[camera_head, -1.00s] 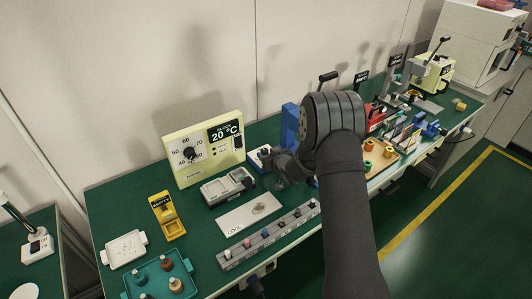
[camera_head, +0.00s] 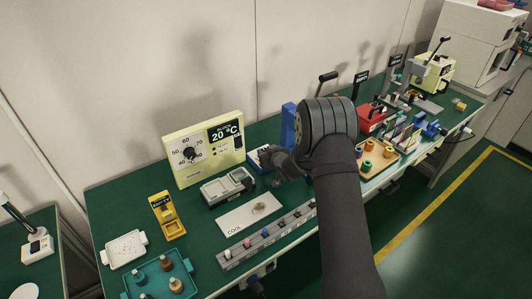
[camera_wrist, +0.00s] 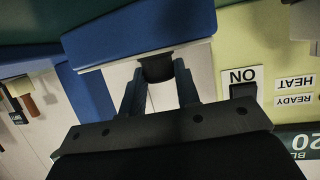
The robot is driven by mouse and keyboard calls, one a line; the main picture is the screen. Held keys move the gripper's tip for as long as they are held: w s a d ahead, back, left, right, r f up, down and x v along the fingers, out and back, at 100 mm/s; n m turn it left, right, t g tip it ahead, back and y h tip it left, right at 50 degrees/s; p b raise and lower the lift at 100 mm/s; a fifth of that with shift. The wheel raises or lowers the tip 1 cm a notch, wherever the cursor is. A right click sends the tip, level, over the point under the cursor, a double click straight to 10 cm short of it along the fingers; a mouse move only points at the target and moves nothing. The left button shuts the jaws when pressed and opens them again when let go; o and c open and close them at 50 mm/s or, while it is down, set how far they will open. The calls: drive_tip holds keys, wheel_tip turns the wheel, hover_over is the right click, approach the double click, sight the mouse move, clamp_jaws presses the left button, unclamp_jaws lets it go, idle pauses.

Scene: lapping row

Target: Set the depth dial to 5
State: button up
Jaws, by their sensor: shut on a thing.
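The black dial knob (camera_wrist: 157,67) sits on a whitish face of a blue station (camera_wrist: 140,30) in the wrist view. My gripper (camera_wrist: 160,75) is shut on this knob, with one dark finger on each side of it. In the head view my gripper (camera_head: 272,160) is at the front of the blue station, whose tall blue column (camera_head: 288,125) stands behind it. The knob is hidden there by the gripper and wrist. No scale, pointer or number of the dial can be read in either view.
A cream heater panel (camera_head: 205,150) reading 20 °C stands just left of my gripper. A grey open-topped box (camera_head: 228,187), a white COOL plate (camera_head: 248,215) and a grey rack (camera_head: 265,240) lie in front. A tray of coloured spools (camera_head: 372,160) is right of my arm.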

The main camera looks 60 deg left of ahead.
drive_tip(key=shift+w+n+g, duration=0.15)
drive_tip(key=shift+n+g, duration=0.35)
drive_tip(key=shift+g, duration=0.1)
drive_tip(key=shift+w+n+g, duration=0.15)
drive_tip(key=shift+n+g, duration=0.95)
drive_tip(key=shift+g, duration=0.2)
drive_tip(key=shift+w+a+n+g+h, duration=0.1)
drive_tip(key=shift+n+g+h, duration=0.15)
drive_tip(key=shift+n+g, duration=0.85)
drive_tip(key=shift+w+n+g+h, duration=0.1)
drive_tip(key=shift+n+g+h, duration=0.15)
drive_tip(key=shift+n+g, duration=0.8)
drive_tip(key=shift+g, duration=0.25)
drive_tip(key=o, duration=1)
drive_tip(key=shift+c, duration=0.2)
